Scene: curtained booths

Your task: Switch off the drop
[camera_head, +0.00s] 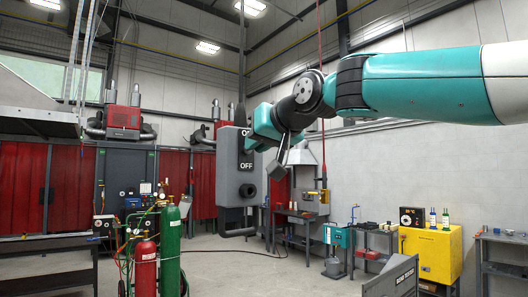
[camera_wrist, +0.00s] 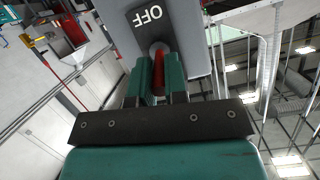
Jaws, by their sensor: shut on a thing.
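The drop is a grey switch box (camera_head: 228,165) in the middle of the head view. Black plates on it read OFF (camera_head: 246,166) below and ON above, the upper word partly covered by my arm. In the wrist view the box's grey face (camera_wrist: 190,28) and its OFF plate (camera_wrist: 148,18) show upside down, just beyond my fingers. My gripper (camera_wrist: 159,68) is shut on a red handle (camera_wrist: 158,75), which lies between the two teal fingers. In the head view my teal hand (camera_head: 262,125) is against the box's upper right, and the handle is hidden.
A green cylinder (camera_head: 169,250) and a red cylinder (camera_head: 146,268) stand at front left. A yellow cabinet (camera_head: 430,255) stands at right, near a workbench (camera_head: 500,265). Red curtains (camera_head: 73,190) line the back. Open floor lies in the middle.

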